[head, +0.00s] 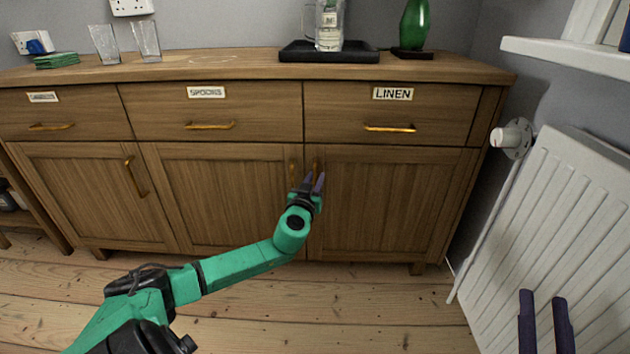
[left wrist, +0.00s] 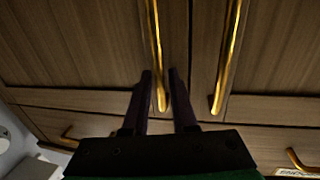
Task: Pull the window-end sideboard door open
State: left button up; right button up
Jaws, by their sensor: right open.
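The window-end sideboard door (head: 385,205) is the right-hand door under the LINEN drawer, and it is shut. Its upright brass handle (head: 315,166) is partly hidden behind my left gripper (head: 314,180). In the left wrist view, which is upside down, this handle (left wrist: 155,45) runs between the fingers of my left gripper (left wrist: 160,75). The fingers stand apart with gaps beside the bar; I cannot tell how deep it sits between them. My right gripper (head: 543,297) is open and empty at the lower right, far from the door.
The middle door's handle (head: 293,170) is close beside, also in the left wrist view (left wrist: 228,60). A white radiator (head: 560,230) with a valve (head: 512,138) stands right of the sideboard. A black tray (head: 328,53) and green bottle (head: 414,24) stand on top. Floor in front is clear.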

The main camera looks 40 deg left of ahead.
pick_arm(q)
grip_shut()
dwell(1.4)
